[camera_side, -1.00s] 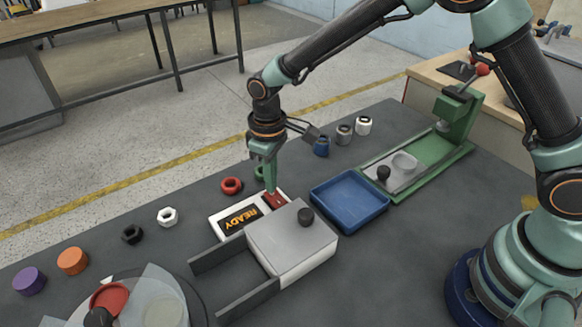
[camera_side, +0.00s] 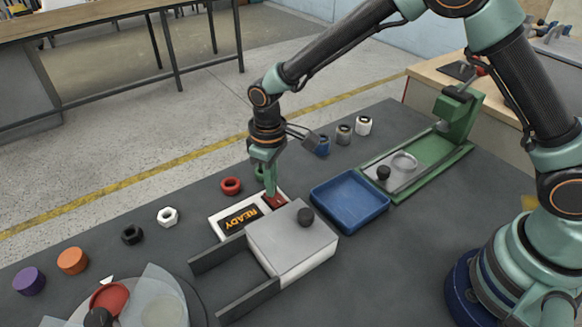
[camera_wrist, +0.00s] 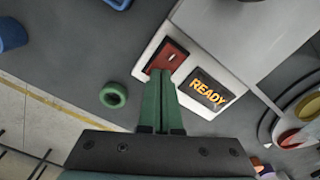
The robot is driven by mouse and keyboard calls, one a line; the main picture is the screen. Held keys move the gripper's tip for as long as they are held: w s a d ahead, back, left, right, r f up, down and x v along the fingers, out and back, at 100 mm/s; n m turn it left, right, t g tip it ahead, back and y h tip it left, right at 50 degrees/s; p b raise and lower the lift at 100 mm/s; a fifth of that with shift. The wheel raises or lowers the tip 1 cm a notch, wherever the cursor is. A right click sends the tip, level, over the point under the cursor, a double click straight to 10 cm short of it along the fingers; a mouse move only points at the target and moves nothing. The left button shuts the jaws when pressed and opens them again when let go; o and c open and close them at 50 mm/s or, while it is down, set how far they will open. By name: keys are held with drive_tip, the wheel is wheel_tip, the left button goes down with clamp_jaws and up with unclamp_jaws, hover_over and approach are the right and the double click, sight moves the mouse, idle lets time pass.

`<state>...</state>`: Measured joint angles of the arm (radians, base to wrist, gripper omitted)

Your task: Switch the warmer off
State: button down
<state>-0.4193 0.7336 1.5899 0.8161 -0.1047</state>
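The warmer is a white and grey box (camera_side: 292,243) with a dark knob on its lid. Its front panel has a display (camera_side: 238,219) with READY in lit orange letters, and a red rocker switch (camera_side: 276,202). My gripper (camera_side: 271,193) points down with its fingertips at the switch. In the wrist view the two green fingers of my gripper (camera_wrist: 162,72) are together, with nothing seen between them. Their tips are at the near edge of the red switch (camera_wrist: 172,55), partly covering it. I cannot tell whether they touch it. The READY display (camera_wrist: 208,90) is beside them.
A blue tray (camera_side: 349,201) stands right of the warmer, with a green press (camera_side: 425,160) beyond. Several nuts and jars lie along the far edge, including a green ring (camera_wrist: 113,95) near my fingers. A round stand with clear sheets (camera_side: 155,290) is at front left.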

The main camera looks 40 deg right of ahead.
drive_tip(key=shift+r, duration=3.5)
drive_tip(key=s+d+r+m+t, duration=0.3)
drive_tip(key=s+d+r, duration=0.1)
drive_tip(key=d+r, duration=0.65)
drive_tip(key=s+d+r+m+t, duration=0.2)
drive_tip(key=s+d+r+m, duration=0.1)
drive_tip(key=s+d, duration=0.5)
drive_tip(key=shift+s+d+r+t, duration=0.3)
drive_tip(key=shift+s+r, duration=0.1)
drive_tip(key=shift+s, duration=0.7)
